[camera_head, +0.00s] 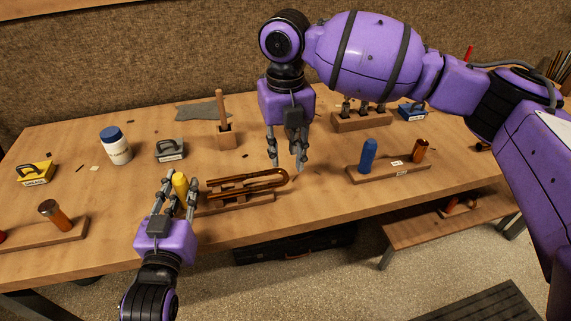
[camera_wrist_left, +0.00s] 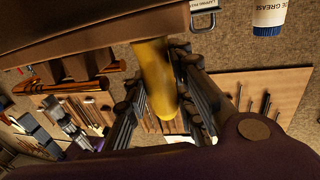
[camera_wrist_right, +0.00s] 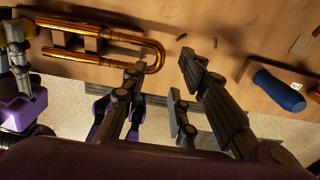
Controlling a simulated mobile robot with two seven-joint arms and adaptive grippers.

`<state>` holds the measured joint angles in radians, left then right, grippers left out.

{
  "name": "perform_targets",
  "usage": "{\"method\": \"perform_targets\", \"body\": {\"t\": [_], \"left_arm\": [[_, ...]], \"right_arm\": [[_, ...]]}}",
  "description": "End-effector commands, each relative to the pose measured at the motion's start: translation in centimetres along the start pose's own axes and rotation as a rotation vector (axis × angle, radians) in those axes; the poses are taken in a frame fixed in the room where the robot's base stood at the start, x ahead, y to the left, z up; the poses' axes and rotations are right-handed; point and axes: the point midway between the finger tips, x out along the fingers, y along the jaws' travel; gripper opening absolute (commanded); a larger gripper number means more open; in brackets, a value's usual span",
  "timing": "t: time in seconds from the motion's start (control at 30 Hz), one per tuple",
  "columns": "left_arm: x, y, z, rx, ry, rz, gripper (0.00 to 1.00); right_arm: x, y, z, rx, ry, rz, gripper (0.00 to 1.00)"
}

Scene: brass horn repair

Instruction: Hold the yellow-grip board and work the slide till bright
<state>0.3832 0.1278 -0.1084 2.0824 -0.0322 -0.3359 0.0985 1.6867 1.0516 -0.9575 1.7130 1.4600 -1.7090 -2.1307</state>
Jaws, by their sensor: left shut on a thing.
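The yellow grip (camera_head: 180,184) stands at the left end of a wooden board (camera_head: 235,206). My left gripper (camera_head: 174,184) is shut around it; the left wrist view shows the yellow grip (camera_wrist_left: 155,78) between the fingers. The brass slide (camera_head: 265,174), a long U with its bend to the right, lies on wooden supports on this board. It looks dull brown overhead and more golden, with darker patches, in the right wrist view (camera_wrist_right: 110,36). My right gripper (camera_head: 287,163) is open and empty, near the slide's bend and apart from it.
A board with a blue grip (camera_head: 368,154) and an amber cylinder (camera_head: 419,150) lies to the right. Behind are a blue-capped bottle (camera_head: 116,148), a grey-handled block (camera_head: 170,150) and a wooden stand with an upright stick (camera_head: 226,138).

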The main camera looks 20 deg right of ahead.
Motion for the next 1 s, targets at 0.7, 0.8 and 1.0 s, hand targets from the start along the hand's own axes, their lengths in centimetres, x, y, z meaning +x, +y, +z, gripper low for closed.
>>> {"method": "perform_targets", "body": {"t": [0.7, 0.8, 1.0], "left_arm": [[0.0, 0.1, 0.0, -0.001, -0.001, 0.001, 0.00], [0.0, 0.1, 0.0, -0.001, -0.001, 0.001, 0.00], [0.0, 0.1, 0.0, -0.001, -0.001, 0.001, 0.00]], "right_arm": [[-7.2, 0.0, 0.0, 0.000, 0.000, 0.000, 0.27], [-7.2, 0.0, 0.0, 0.000, 0.000, 0.000, 0.27], [-7.2, 0.1, 0.0, -0.001, 0.001, 0.000, 0.27]]}}
